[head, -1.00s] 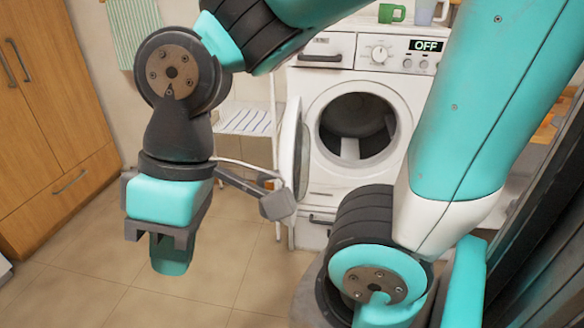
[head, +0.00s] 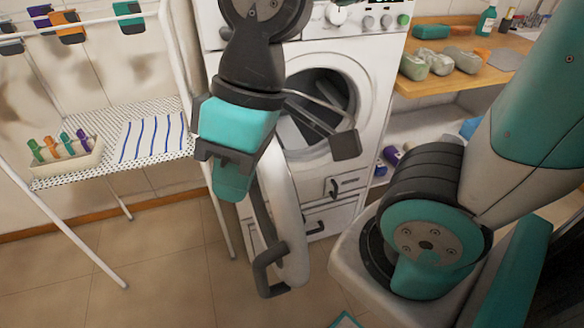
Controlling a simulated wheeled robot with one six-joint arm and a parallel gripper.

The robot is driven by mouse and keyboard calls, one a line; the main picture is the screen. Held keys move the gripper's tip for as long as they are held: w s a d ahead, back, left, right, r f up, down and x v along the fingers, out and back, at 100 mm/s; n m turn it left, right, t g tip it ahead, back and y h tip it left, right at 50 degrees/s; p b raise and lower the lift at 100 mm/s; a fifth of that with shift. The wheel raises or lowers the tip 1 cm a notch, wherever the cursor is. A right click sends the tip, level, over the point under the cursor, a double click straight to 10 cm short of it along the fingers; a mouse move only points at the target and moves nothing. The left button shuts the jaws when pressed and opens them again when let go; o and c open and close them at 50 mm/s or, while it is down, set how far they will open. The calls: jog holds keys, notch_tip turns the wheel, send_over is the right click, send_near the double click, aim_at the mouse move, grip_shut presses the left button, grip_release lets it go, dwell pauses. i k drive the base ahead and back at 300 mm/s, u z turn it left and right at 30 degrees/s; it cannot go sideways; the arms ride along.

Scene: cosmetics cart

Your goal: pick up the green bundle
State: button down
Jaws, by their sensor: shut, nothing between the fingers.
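Several rolled or folded cloth bundles lie on a wooden shelf at the upper right. A green bundle (head: 432,31) lies at the back of the shelf. A pale grey-green bundle (head: 413,67) lies nearer its left front edge; I cannot tell for sure which is the task's. My gripper (head: 232,186) points down, shut and empty, left of the shelf and well apart from both bundles. In the picture it is in front of the washing machine, beside its open door.
The washing machine (head: 385,62) has its round door (head: 287,225) open toward me. A drying rack (head: 80,172) with a striped cloth (head: 150,138) and a peg basket (head: 68,158) stands at the left. The wooden shelf (head: 420,87) also holds bottles. Tiled floor is clear at lower left.

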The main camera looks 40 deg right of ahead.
aim_at(415, 69)
jog(key=z, duration=0.15)
jog(key=i, duration=0.25)
jog(key=z, duration=1.75)
jog(key=k, duration=0.5)
jog(key=z, duration=1.15)
jog(key=i, duration=1.4)
jog(key=u, duration=2.05)
